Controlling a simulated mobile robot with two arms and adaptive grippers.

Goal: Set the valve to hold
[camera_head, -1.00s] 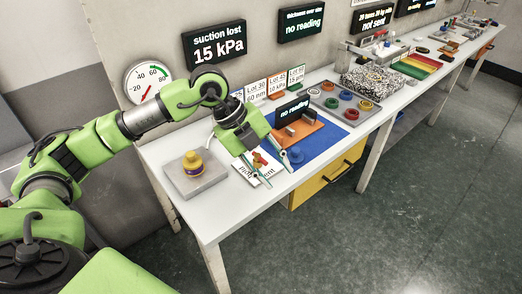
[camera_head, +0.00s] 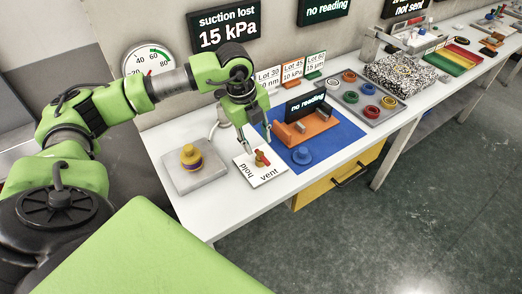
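The valve is a white plate (camera_head: 247,171) lettered "hold" at its left and "vent" at its right, lying on the table. A small red handle (camera_head: 262,158) sits on a brass-coloured body at its upper part; I cannot tell clearly which word it points to. My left gripper (camera_head: 256,147) hangs just behind and above the handle, fingers apart, with nothing seen between them. I cannot tell if a finger touches the valve. The sign (camera_head: 223,30) reads "suction lost 15 kPa". My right gripper is not in view.
A grey block with a yellow-topped knob (camera_head: 191,158) stands left of the valve. Bare white table lies in front.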

